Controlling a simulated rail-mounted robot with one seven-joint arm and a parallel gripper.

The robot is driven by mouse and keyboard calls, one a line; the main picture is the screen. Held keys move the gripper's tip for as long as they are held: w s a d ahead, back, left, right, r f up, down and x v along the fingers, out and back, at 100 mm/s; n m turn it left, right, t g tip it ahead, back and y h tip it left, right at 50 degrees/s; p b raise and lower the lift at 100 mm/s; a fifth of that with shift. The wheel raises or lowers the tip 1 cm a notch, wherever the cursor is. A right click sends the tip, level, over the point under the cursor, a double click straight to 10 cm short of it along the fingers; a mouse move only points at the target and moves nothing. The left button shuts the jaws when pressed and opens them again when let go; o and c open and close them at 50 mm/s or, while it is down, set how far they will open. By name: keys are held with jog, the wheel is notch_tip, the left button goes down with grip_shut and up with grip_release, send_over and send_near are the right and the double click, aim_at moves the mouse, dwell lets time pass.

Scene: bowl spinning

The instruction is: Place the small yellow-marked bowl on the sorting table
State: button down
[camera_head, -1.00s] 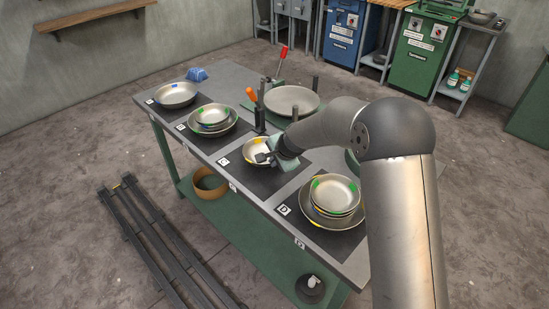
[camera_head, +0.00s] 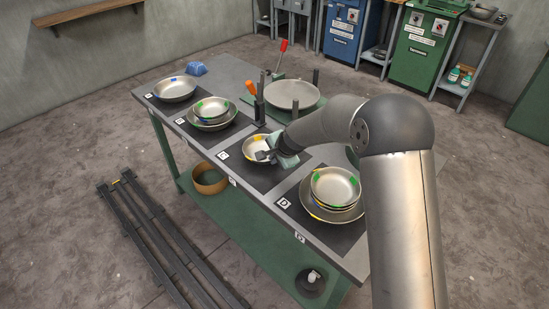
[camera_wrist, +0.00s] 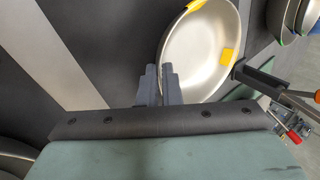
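The small yellow-marked bowl (camera_head: 254,144) is over the black mat marked C on the sorting table (camera_head: 222,180). In the wrist view the bowl (camera_wrist: 203,40) shows two yellow marks on its rim. My gripper (camera_head: 265,155) is at the bowl's near right side. In the wrist view the gripper's fingers (camera_wrist: 160,70) are close together with the bowl's rim between them, one finger inside and one outside. The gripper looks shut on the rim. I cannot tell whether the bowl touches the mat.
Blue-marked (camera_head: 175,87) and green-marked bowls (camera_head: 211,106) stand on the mats to the left. A stack with a green-marked bowl (camera_head: 335,184) stands on mat D. Behind are a turntable with a plate (camera_head: 292,94) and an orange-handled tool (camera_head: 250,88).

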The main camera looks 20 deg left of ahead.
jog(key=c, duration=1.9)
grip_release()
jog(key=shift+c, duration=0.2)
jog(key=shift+r, duration=0.1)
jog(key=shift+p+v, duration=0.35)
jog(key=shift+v, duration=1.1)
jog(key=o, duration=0.6)
jog(key=shift+c, duration=0.2)
